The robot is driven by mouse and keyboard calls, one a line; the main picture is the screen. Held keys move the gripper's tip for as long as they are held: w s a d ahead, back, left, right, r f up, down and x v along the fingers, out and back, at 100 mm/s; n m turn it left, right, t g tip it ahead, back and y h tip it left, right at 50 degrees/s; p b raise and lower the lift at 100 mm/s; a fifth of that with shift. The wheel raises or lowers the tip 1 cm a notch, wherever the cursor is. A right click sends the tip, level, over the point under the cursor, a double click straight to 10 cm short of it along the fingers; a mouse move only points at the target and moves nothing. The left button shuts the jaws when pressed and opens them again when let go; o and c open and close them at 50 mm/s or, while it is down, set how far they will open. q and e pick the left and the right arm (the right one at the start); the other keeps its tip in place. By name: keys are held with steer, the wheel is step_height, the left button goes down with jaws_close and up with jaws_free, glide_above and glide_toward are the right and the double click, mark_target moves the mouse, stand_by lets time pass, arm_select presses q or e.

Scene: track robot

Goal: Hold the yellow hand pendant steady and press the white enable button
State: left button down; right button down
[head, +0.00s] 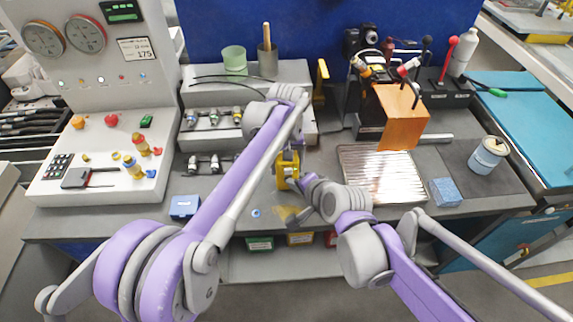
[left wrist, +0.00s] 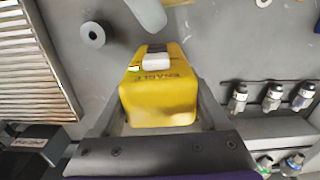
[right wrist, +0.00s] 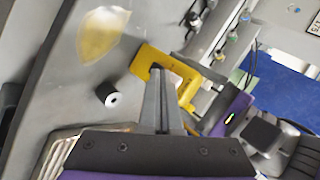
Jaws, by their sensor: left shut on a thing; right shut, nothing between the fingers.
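The yellow hand pendant (left wrist: 158,102) lies between the fingers of my left gripper (left wrist: 158,52), which is shut on it. Its white enable button (left wrist: 155,62) faces the left wrist camera, with ENABLE lettering beside it. In the head view the pendant (head: 288,160) is above the grey bench, partly hidden by my arms. My right gripper (right wrist: 158,72) is shut and empty. In the right wrist view its fingertips overlap the yellow pendant (right wrist: 145,62), close to a pale patch on it. I cannot tell whether they touch the button.
A ribbed metal tray (head: 382,176) lies right of the pendant, with a blue sponge (head: 446,191) and a can (head: 488,155) beyond. A valve block (head: 215,117) stands left. A small roller (left wrist: 91,32) and a yellowish patch (right wrist: 103,35) are on the bench nearby.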

steer(key=shift+s, duration=0.1)
arm_select(q)
jaws_free()
arm_select(e)
steer(key=s, duration=0.5)
steer(key=shift+s+d, duration=0.2)
steer(key=shift+s, duration=0.2)
arm_select(q)
step_height(320, 180, up, 12)
steer(key=shift+r, duration=0.1)
steer(key=shift+s+a, duration=0.15)
steer(key=shift+a, duration=0.3)
steer(key=s+a+f+t+p, duration=0.1)
steer(key=s+a+f+t, duration=0.15)
steer(key=s+a, duration=0.65)
steer(key=s+a+f+t, duration=0.2)
steer(key=s+a+f, duration=0.2)
steer(key=s+a, duration=0.45)
steer(key=s+a+f, duration=0.3)
steer(key=s+f, duration=0.4)
steer(key=s, duration=0.1)
steer(key=shift+s+a+m+t+p, duration=0.15)
steer(key=shift+m+t+p, duration=0.15)
steer(key=shift+t+p, duration=0.15)
arm_select(e)
steer(key=s+d+f+n+g+h, duration=0.3)
steer(key=s+d+f+n+h, duration=0.1)
steer(key=s+d+n, duration=0.6)
steer(key=shift+s+d, duration=0.85)
steer(key=shift+d, duration=0.2)
